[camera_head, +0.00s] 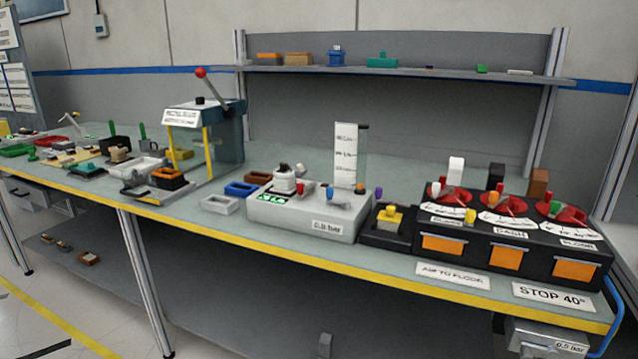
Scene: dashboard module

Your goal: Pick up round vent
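No part is labelled as the round vent, and I cannot tell for certain which one it is. A small white round part (285,181) stands on the grey test box (307,215), which is marked 0.5 bar. The black dashboard module (463,252) stands at the right of the bench, with several red round dials, pointers and orange panels. A white block (456,170), a black block (495,176) and a brown block (538,183) stand behind the dials. Neither of my grippers is in view.
The long grey bench (225,222) has a yellow front edge. A press (215,130) with a red-knobbed lever stands left of centre. Trays and small parts crowd the left end. A shelf (400,71) with small bins runs behind. Bench behind the test box is mostly clear.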

